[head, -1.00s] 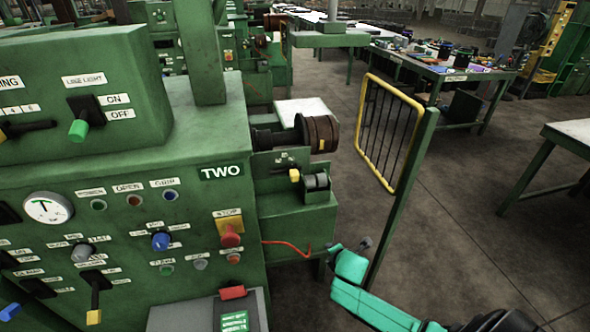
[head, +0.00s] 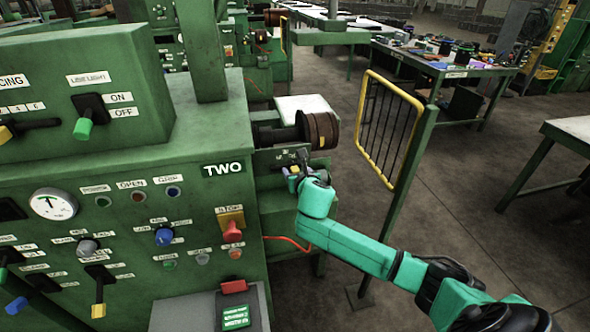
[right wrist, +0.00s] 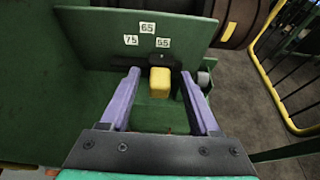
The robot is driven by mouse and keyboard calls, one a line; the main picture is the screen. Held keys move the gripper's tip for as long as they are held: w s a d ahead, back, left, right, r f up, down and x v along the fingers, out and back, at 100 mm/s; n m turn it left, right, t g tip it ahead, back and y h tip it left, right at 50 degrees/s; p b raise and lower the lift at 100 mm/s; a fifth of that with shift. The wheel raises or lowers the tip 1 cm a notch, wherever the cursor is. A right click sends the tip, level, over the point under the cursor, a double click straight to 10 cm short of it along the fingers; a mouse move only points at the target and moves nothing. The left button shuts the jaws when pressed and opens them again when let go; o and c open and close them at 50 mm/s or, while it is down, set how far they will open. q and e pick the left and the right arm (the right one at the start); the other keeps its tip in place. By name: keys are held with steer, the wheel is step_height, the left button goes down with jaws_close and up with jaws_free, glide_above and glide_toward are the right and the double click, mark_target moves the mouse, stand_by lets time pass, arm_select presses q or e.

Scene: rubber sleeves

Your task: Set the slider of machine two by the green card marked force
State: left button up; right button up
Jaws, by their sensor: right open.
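Machine two is the green machine with the TWO plate (head: 223,170) in the head view. Its slider, a yellow knob (right wrist: 159,81), shows in the right wrist view in front of a green plate (right wrist: 90,40) with the labels 75, 65 and 55. The knob stands below and between the 65 and 55 labels. My right gripper (right wrist: 160,85) is open, with one purple finger on each side of the knob; I cannot tell whether either touches it. In the head view, my right gripper (head: 296,175) is at the slider. The green card (head: 236,317) lies at the panel's bottom edge; its writing is too small to read.
A brown roller (head: 320,130) sits just above the slider. A yellow-framed guard (head: 388,130) on a green post stands to the right. A red cable (head: 285,240) hangs below. Switches and a gauge (head: 53,205) cover the panel at left. Open floor lies right.

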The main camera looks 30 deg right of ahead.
steer(key=shift+x, duration=0.85)
steer(key=shift+s, duration=0.1)
jaws_close()
stand_by(0.6)
